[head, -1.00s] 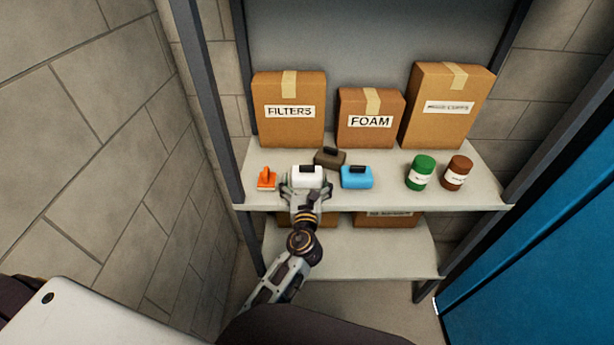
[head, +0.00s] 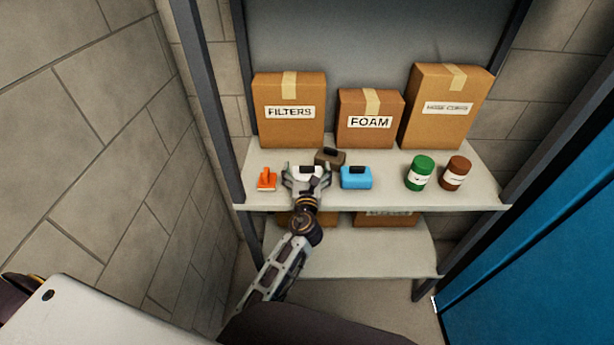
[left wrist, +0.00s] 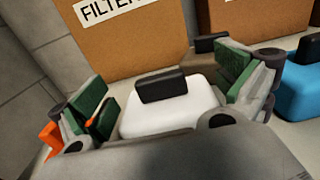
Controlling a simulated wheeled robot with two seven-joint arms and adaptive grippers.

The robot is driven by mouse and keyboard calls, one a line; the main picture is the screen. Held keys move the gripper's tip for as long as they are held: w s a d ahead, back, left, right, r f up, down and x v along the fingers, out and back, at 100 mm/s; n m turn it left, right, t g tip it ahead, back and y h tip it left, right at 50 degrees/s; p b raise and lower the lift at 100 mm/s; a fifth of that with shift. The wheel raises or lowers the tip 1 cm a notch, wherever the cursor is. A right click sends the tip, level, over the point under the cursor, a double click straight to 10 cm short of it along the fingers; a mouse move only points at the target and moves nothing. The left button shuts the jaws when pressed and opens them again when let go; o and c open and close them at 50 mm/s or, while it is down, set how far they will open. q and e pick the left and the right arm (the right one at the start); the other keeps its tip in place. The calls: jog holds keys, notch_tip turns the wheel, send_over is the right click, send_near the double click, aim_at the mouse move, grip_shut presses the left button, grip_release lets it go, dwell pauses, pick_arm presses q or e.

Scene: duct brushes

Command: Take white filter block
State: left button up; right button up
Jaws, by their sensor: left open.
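The white filter block (head: 305,171) with a black handle on top sits on the upper shelf. It also shows in the left wrist view (left wrist: 172,112), between the green-padded fingers. My left gripper (head: 305,176) is open, with one finger on each side of the block. In the left wrist view the left gripper (left wrist: 168,98) shows gaps beside the block, and its near side is hidden by the gripper body. My right gripper is not in view.
A brown block (head: 330,157) sits close behind right, a blue block (head: 356,178) to the right. Boxes (head: 289,110) stand behind; green (head: 420,172) and brown (head: 456,173) jars stand further right. A shelf post (head: 213,110) is at left.

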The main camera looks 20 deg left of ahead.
aim_at(307, 166)
pick_arm(q)
jog(key=shift+w, duration=0.1)
dwell(0.4)
jog(key=c, duration=0.8)
jog(key=shift+r, duration=0.15)
jog(key=shift+r+p, duration=1.2)
jog(key=shift+r, duration=3.7)
